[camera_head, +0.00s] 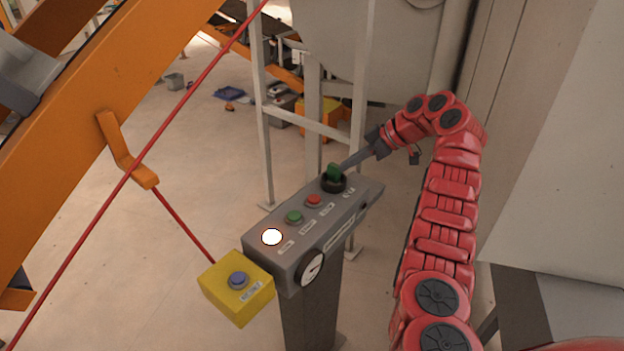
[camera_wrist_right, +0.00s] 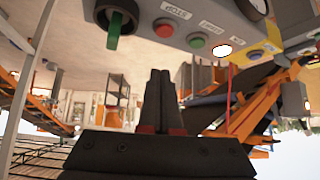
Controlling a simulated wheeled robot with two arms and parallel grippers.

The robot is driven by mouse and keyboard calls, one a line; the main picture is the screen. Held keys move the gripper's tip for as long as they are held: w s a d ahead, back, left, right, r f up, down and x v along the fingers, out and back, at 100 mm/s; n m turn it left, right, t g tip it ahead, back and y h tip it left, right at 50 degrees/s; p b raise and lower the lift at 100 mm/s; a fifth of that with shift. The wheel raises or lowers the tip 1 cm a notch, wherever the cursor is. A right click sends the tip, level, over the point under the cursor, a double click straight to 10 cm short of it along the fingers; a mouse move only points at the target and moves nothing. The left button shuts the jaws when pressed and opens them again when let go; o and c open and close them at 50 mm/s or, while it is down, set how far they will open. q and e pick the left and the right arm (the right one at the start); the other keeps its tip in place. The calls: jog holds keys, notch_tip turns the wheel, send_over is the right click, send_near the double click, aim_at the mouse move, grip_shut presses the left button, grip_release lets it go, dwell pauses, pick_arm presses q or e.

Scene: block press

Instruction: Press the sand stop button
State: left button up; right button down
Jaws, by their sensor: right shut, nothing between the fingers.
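A grey control box (camera_head: 345,215) on a post carries a row of controls. A red button (camera_head: 314,200) sits between a green button (camera_head: 294,217) and a green rotary knob (camera_head: 334,174); the labels are too small to read surely. The red button also shows in the right wrist view (camera_wrist_right: 164,28). My right gripper (camera_head: 345,164) reaches in from the right, its tips close to the knob end of the box. In the right wrist view its fingers (camera_wrist_right: 160,74) are together and empty, apart from the red button. My left gripper is not in view.
A lit white lamp (camera_head: 272,237) and a round dial (camera_head: 312,268) are on the box. A yellow box with a blue button (camera_head: 238,280) adjoins its near left end. A red cord (camera_head: 130,172) and orange beam (camera_head: 115,85) cross the left. A metal frame (camera_head: 262,110) stands behind.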

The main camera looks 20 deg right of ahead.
jog(key=shift+s+a+r, duration=0.2)
jog(key=shift+s+r, duration=0.1)
jog(key=shift+r, duration=0.05)
jog(key=shift+w+f, duration=0.1)
jog(key=p, duration=0.5)
send_near(310, 197)
jog(key=w+a+r, duration=0.1)
jog(key=w+a, duration=0.1)
jog(key=a, duration=0.1)
notch_tip(310, 197, down, 4)
jog(key=shift+w+a+r+p, duration=0.15)
jog(key=shift+r+p, duration=0.05)
jog(key=shift+p, duration=0.5)
jog(key=shift+f, duration=0.7)
